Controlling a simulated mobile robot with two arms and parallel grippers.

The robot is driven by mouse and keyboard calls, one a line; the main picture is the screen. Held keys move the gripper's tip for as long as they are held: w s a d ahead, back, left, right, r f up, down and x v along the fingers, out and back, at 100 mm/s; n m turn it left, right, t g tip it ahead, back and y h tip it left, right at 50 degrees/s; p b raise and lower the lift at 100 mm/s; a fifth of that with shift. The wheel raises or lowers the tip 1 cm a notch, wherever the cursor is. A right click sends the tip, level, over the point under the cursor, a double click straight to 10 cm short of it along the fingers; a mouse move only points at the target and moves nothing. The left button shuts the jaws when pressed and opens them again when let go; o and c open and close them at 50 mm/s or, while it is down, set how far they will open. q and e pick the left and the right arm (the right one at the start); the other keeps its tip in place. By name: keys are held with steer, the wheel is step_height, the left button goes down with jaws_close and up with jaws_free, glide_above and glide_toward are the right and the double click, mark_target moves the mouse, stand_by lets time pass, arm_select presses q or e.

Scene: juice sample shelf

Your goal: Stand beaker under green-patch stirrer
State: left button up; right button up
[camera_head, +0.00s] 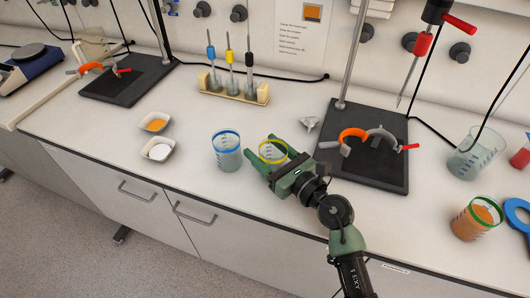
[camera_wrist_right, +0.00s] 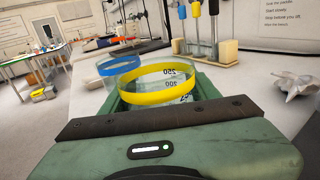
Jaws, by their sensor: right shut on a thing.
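A clear beaker with a yellow rim band (camera_head: 272,153) is between the fingers of my right gripper (camera_head: 264,156), which is shut on it. The beaker is upright; I cannot tell whether it touches the bench. In the right wrist view the yellow-banded beaker (camera_wrist_right: 152,85) sits between the green fingers, with graduation marks showing. A stirrer with a red patch (camera_head: 422,44) hangs over the right black stand base (camera_head: 378,178). Another black stand base (camera_head: 128,88) is at the back left; its upper part is cut off. I see no green patch. My left gripper is not in view.
A blue-banded beaker (camera_head: 226,150) stands just left of the held one. A green-banded beaker with orange contents (camera_head: 475,220) stands at the right. Two small dishes (camera_head: 155,122), a wooden rack (camera_head: 234,94) and a white piece (camera_head: 310,124) are nearby. Clamps overhang both bases.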

steer(key=shift+f, duration=0.15)
steer(key=shift+f, duration=0.1)
steer(key=o, duration=1.7)
steer(key=b+v, duration=0.1)
steer(key=v, duration=0.9)
steer(key=shift+s+d+b, duration=0.2)
steer(key=shift+b, duration=0.15)
steer(key=shift+s+d, duration=0.5)
steer(key=shift+s, duration=0.05)
